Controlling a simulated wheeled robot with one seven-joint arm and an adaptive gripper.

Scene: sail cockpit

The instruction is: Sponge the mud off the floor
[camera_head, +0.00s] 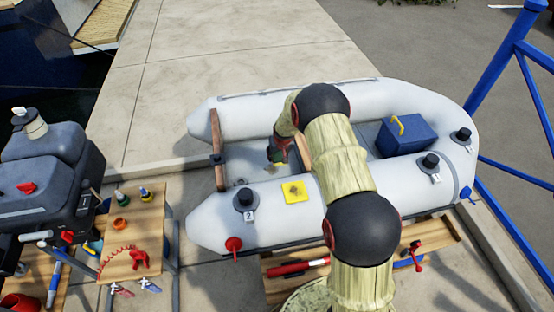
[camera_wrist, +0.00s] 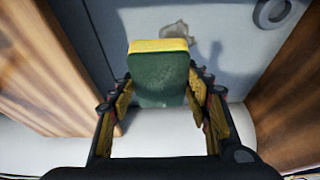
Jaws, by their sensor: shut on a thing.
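My gripper (camera_wrist: 161,95) is shut on a sponge (camera_wrist: 160,78), green with a yellow layer, with a finger on each side of it. The sponge is over the grey dinghy floor (camera_wrist: 105,30). A brownish mud patch (camera_wrist: 176,29) lies on that floor just beyond the sponge in the wrist view. Whether the sponge touches the floor I cannot tell.
Wooden thwarts (camera_head: 217,150) stand on both sides of my gripper. The inflatable tube (camera_head: 340,215) carries a stained yellow cloth (camera_head: 296,191) and black fittings. A blue box (camera_head: 406,136) sits at the right. An outboard motor (camera_head: 45,180) and a small wooden table (camera_head: 132,235) stand left.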

